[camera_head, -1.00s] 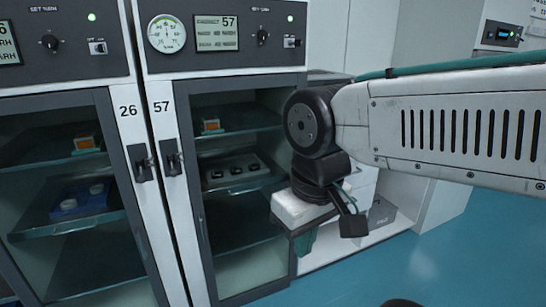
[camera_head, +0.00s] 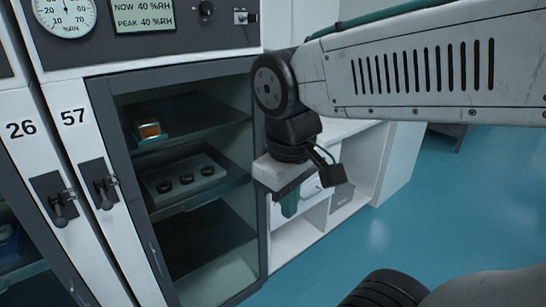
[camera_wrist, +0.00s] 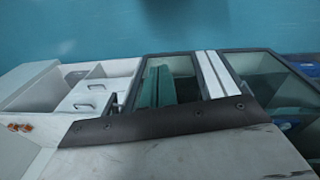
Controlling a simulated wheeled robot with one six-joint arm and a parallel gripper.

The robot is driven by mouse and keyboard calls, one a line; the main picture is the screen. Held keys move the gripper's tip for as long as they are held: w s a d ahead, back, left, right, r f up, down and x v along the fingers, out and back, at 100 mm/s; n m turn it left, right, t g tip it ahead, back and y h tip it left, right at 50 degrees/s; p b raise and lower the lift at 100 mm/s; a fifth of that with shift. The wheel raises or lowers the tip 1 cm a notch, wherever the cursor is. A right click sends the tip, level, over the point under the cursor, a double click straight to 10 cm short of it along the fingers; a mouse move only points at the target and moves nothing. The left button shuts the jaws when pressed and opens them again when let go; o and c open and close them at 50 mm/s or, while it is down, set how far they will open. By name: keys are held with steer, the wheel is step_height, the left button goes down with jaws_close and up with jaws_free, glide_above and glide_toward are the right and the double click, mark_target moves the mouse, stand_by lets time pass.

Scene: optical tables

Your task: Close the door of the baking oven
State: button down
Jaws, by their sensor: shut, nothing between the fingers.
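I see nothing that I can identify as a baking oven. The nearest glass-fronted unit is cabinet 57 (camera_head: 180,180), whose readout shows %RH. Its dark-framed door (camera_head: 183,68) looks flush with the front, and its black handle (camera_head: 105,191) is on the left side. My gripper (camera_head: 289,207) points down with green fingers, in front of the cabinet's right edge in the head view. It is shut and empty. Its green fingers (camera_wrist: 157,86) also show in the wrist view, over the cabinet's glass front. I see no contact, though depth is hard to judge.
Cabinet 26 (camera_head: 20,130) stands to the left with its own black handle (camera_head: 58,204). White shelving (camera_head: 355,165) stands right of cabinet 57, close behind my arm. The blue floor (camera_head: 440,225) at the right is open, with a black wheel (camera_head: 388,290) at the bottom.

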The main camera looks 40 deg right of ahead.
steer(key=w+d+f+n+h, duration=0.1)
steer(key=w+n+h, duration=0.3)
steer(key=w, duration=0.5)
steer(key=w+d+f+n+g+h, duration=0.1)
steer(key=w+n, duration=0.5)
steer(key=w, duration=0.3)
steer(key=w+d+f+n+h, duration=0.1)
steer(key=w+d+n+h, duration=0.15)
steer(key=w+n, duration=0.5)
steer(key=d+f+m, duration=0.2)
steer(key=d+f, duration=0.4)
steer(key=d, duration=0.4)
steer(key=shift+w+f+h, duration=0.25)
steer(key=shift+w+h, duration=0.1)
steer(key=shift+w, duration=0.1)
steer(key=shift+d, duration=0.1)
